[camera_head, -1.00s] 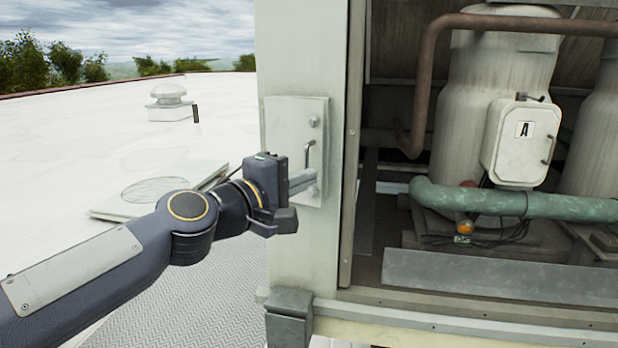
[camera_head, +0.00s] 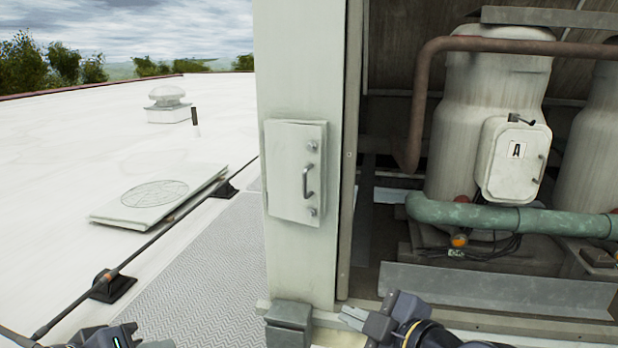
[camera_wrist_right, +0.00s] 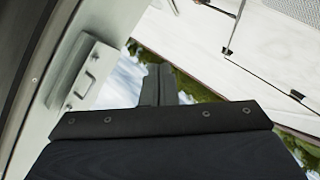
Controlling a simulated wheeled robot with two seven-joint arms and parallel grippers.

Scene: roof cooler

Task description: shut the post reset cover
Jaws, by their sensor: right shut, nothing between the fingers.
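The post reset cover (camera_head: 297,172) is a pale rectangular plate with a grey bar handle and two round fasteners, on the front of the pale post (camera_head: 300,65). It lies close against the post; I cannot tell if it is fully flush. It also shows at the upper left of the right wrist view (camera_wrist_right: 83,75). My right gripper (camera_head: 349,316) is shut and empty, low at the bottom middle, below and right of the cover and apart from it. Its fingers show in the wrist view (camera_wrist_right: 160,85). My left gripper (camera_head: 160,344) is partly cut off at the bottom left, away from the cover.
A grey block (camera_head: 289,322) sits at the post's foot. Space before the cover is clear.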

